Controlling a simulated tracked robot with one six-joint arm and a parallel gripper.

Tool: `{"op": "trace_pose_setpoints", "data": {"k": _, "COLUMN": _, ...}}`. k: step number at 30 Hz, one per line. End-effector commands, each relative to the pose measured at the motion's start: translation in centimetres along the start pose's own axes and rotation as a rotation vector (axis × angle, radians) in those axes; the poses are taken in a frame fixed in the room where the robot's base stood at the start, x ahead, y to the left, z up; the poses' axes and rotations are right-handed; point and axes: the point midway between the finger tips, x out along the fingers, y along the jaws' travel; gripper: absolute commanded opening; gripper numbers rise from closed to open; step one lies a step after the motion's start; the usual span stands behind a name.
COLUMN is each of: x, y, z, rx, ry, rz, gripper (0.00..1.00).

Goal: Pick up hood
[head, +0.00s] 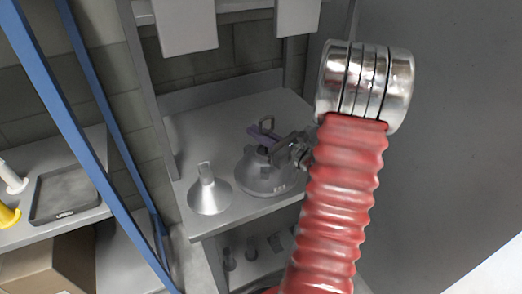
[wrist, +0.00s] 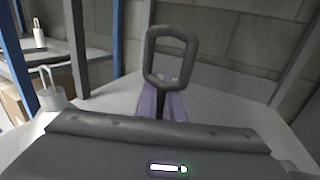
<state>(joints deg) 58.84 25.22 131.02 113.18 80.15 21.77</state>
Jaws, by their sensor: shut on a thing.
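A grey bell-shaped hood (head: 262,181) is on the middle shelf in the head view, right of a second hood. My gripper (head: 266,138) is over its top, shut on the hood's upright loop handle (head: 268,123). In the wrist view the handle (wrist: 149,50) rises as a dark loop above my purple fingers (wrist: 163,104). The hood's body is hidden there behind my gripper's housing. I cannot tell whether the hood touches the shelf. The second hood (head: 211,197), a paler cone, stands to the left; it also shows in the wrist view (wrist: 50,99).
The shelf (head: 222,126) has free room behind the hoods. Grey panels (head: 185,27) hang above it. Several small objects (head: 250,249) stand on the shelf below. A blue frame (head: 75,125) and another shelf with a black tray (head: 63,194) are at left.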

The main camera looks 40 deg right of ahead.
Motion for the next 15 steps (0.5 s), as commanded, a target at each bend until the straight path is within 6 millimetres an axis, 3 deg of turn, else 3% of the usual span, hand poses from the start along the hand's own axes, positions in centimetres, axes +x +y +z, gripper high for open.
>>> {"op": "trace_pose_setpoints", "data": {"k": 8, "x": 0.0, "y": 0.0, "z": 1.5, "rx": -0.004, "ry": -0.003, "rz": 0.0, "gripper": 0.0}}
{"op": "trace_pose_setpoints", "data": {"k": 15, "x": 0.0, "y": 0.0, "z": 4.7, "rx": -0.006, "ry": -0.004, "rz": 0.0, "gripper": 0.0}}
